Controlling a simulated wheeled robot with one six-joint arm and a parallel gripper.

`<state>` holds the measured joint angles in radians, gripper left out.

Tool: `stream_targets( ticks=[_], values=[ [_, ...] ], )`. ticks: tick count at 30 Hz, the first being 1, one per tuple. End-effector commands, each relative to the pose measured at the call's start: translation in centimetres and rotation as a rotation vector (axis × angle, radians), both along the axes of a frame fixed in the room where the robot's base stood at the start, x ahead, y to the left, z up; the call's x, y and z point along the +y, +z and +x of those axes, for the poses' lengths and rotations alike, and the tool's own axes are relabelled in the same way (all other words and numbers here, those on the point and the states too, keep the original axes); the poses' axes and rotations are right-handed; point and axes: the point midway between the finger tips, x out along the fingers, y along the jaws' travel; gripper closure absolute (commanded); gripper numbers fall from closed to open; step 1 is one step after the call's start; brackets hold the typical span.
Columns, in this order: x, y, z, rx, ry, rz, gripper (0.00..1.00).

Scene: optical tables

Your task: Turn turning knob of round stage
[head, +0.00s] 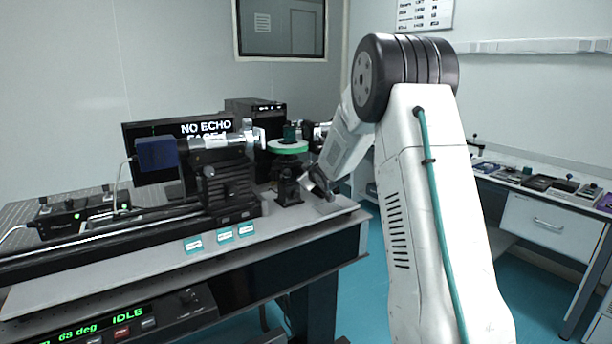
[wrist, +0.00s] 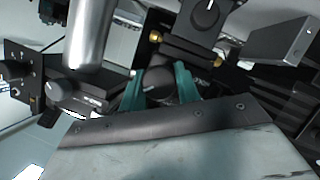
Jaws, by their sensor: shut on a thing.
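The round stage shows in the head view as a green-rimmed disc (head: 288,147) on a black mount (head: 288,188), with a small dark green block (head: 290,131) on top. My gripper (head: 309,184) reaches in from the right, low beside the mount; the arm's end partly hides the contact. In the wrist view, my gripper's two teal fingers (wrist: 160,84) stand on either side of a dark round turning knob (wrist: 156,79) and are shut on it. The knob's pointer mark is hard to make out.
In the wrist view, other knobs with white marks (wrist: 207,17) and a silver cylinder (wrist: 90,35) sit close by. In the head view, a rail-mounted optical instrument (head: 225,170) stands left of the stage, before a monitor (head: 150,132) reading NO ECHO.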

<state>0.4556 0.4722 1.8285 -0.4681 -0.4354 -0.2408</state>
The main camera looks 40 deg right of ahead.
Motion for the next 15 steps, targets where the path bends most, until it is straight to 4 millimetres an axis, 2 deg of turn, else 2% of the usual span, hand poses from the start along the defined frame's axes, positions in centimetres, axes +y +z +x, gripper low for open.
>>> stream_targets(
  ticks=[15],
  values=[
    [-0.24, -0.08, -0.07, -0.015, -0.001, 0.487, 0.91]
  ],
)
